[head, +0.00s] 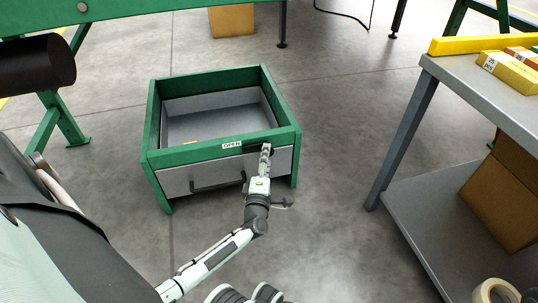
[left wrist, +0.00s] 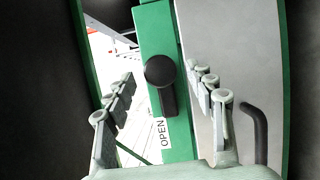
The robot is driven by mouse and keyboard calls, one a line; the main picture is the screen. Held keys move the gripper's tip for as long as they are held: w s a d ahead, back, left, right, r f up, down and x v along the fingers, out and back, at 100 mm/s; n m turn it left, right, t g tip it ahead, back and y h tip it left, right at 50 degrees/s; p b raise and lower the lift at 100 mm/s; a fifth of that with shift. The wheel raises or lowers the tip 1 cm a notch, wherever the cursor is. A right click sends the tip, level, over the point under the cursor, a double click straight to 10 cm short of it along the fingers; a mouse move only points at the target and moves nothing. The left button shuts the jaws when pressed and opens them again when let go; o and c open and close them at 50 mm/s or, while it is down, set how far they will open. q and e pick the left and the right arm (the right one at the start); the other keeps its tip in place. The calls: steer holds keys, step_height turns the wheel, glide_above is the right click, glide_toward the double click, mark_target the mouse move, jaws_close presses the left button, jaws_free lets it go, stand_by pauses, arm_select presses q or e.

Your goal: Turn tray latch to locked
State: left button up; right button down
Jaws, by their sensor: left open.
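The tray unit has a green frame (head: 205,152) and a grey front (head: 205,178) with a black bar handle (head: 217,185). The black tray latch (left wrist: 160,72) is a round knob with a short lever, mounted on the green rail. Its lever points toward the white OPEN label (left wrist: 162,132). The label (head: 232,145) also shows in the head view, left of the latch, which is partly hidden there by my gripper. My left gripper (head: 265,150) is open at the rail, its fingers either side of the latch in the left wrist view (left wrist: 160,82). Contact cannot be told. My right gripper is not in view.
A grey table (head: 480,95) with yellow boxes (head: 512,70) stands at the right, with a cardboard box (head: 500,205) and tape roll (head: 495,292) on its lower shelf. A green machine beam (head: 120,12) crosses the back. The floor around the tray unit is mostly clear.

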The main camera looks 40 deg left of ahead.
mark_target(258, 150)
arm_select(q)
steer(key=shift+b+x, duration=0.3)
steer(key=shift+x, duration=1.4)
steer(key=shift+c, duration=0.3)
jaws_close()
